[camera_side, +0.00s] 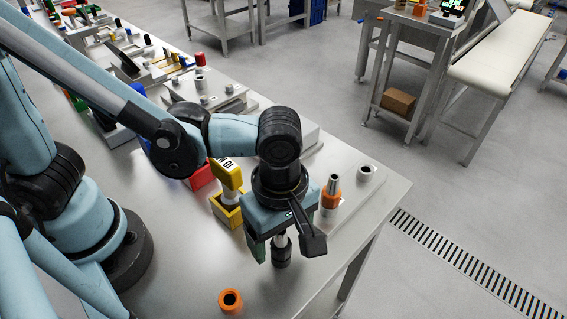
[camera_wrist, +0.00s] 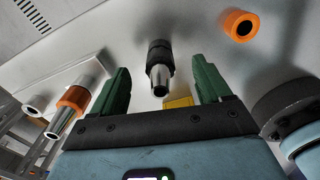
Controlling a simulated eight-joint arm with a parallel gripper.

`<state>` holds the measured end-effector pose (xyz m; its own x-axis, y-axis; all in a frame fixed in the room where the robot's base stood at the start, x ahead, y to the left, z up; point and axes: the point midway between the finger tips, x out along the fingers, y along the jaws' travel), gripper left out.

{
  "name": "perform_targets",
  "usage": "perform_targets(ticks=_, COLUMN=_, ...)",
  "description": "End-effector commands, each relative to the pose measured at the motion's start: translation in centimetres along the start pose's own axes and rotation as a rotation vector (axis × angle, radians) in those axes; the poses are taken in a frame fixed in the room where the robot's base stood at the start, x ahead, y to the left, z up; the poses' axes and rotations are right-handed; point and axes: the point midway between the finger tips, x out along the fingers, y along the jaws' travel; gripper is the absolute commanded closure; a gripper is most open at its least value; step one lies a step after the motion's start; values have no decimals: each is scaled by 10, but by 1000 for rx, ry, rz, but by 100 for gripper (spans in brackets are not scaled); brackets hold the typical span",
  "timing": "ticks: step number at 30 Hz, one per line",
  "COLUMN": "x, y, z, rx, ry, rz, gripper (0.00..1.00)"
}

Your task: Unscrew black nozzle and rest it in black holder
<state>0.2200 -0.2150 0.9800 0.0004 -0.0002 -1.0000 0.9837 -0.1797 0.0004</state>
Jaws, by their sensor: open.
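The black nozzle (camera_wrist: 159,72) has a silver tip and a black collar; in the side view, the nozzle (camera_side: 282,246) stands upright under my gripper, near the table's front. Below its collar is a wider black part (camera_side: 281,262), which looks like the black holder; where they meet is hard to tell. My gripper (camera_wrist: 162,70) is open, with one green finger on each side of the nozzle and a visible gap to both. In the side view, my gripper (camera_side: 280,249) points down over the nozzle and partly hides it.
An empty orange holder (camera_side: 231,301) stands on the table to the left. An orange nozzle (camera_side: 331,193) stands upright to the right, beside an empty grey socket (camera_side: 367,172). The table's edge is at right.

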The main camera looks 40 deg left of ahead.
Motion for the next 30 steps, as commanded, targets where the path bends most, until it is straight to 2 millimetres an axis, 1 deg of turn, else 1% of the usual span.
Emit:
perform_targets(ticks=18, x=-44, y=0, z=0, rx=0, ry=0, rz=0, gripper=23)
perform_targets(ticks=23, x=-50, y=0, z=0, rx=0, ry=0, rz=0, gripper=23)
perform_targets(ticks=30, x=-50, y=0, z=0, rx=0, ry=0, rz=0, gripper=23)
